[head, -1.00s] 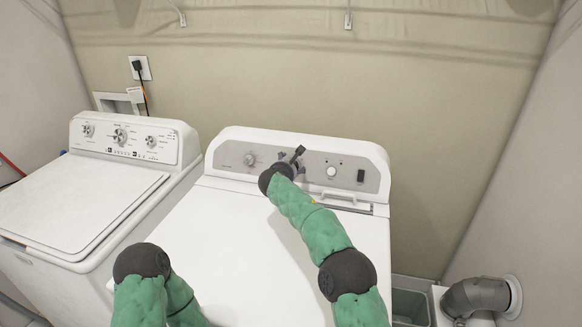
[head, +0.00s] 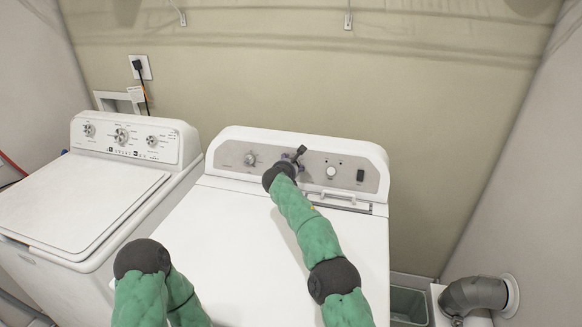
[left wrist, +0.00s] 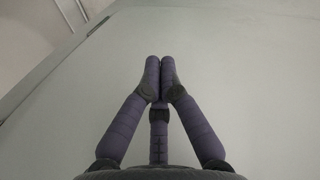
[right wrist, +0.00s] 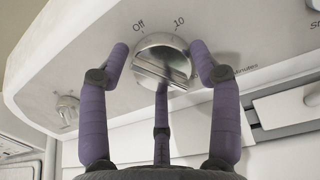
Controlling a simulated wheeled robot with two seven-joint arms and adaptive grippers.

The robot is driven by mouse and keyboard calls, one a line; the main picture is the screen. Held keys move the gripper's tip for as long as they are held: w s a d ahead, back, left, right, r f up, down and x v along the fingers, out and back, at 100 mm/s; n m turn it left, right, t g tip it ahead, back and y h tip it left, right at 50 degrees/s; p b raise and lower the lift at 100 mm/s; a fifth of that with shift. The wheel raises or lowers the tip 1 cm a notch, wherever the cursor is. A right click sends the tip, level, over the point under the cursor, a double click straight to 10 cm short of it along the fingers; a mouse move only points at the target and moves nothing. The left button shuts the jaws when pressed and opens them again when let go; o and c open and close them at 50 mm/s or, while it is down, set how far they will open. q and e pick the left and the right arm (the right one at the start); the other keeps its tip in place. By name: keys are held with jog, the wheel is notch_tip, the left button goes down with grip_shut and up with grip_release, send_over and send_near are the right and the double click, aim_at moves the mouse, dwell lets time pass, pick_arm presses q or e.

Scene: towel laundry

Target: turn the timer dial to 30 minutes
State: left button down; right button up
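The timer dial (right wrist: 162,60) is a round silver knob with a raised grip bar, on the dryer's panel. In the right wrist view, "Off" and "10" are printed above it and "minutes" at its lower right. My right gripper (right wrist: 160,55) is open, with one purple finger on each side of the dial. The right finger is close to the rim; a small gap shows at the left. In the head view my right gripper (head: 290,160) hides the dial. My left gripper (left wrist: 160,68) has its fingertips together, empty, over a plain pale surface.
The dryer panel also has another knob (head: 250,159), a white round button (head: 331,171) and a dark switch (head: 360,176). A white washer (head: 75,200) stands at the left. The dryer top (head: 240,235) is clear of loose objects.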

jog(key=shift+r, duration=0.1)
jog(key=c, duration=0.4)
jog(key=shift+d+r+m+p, duration=0.15)
jog(key=shift+r+m+p, duration=0.2)
jog(key=shift+p, duration=0.3)
jog(key=o, duration=1.2)
jog(key=shift+w+f, duration=0.1)
jog(key=shift+f, duration=0.05)
jog(key=shift+c, duration=0.2)
jog(key=shift+f, duration=0.1)
jog(key=shift+s, duration=0.2)
jog(key=v, duration=1.1)
jog(key=shift+s+a, duration=0.2)
jog(key=shift+s, duration=0.15)
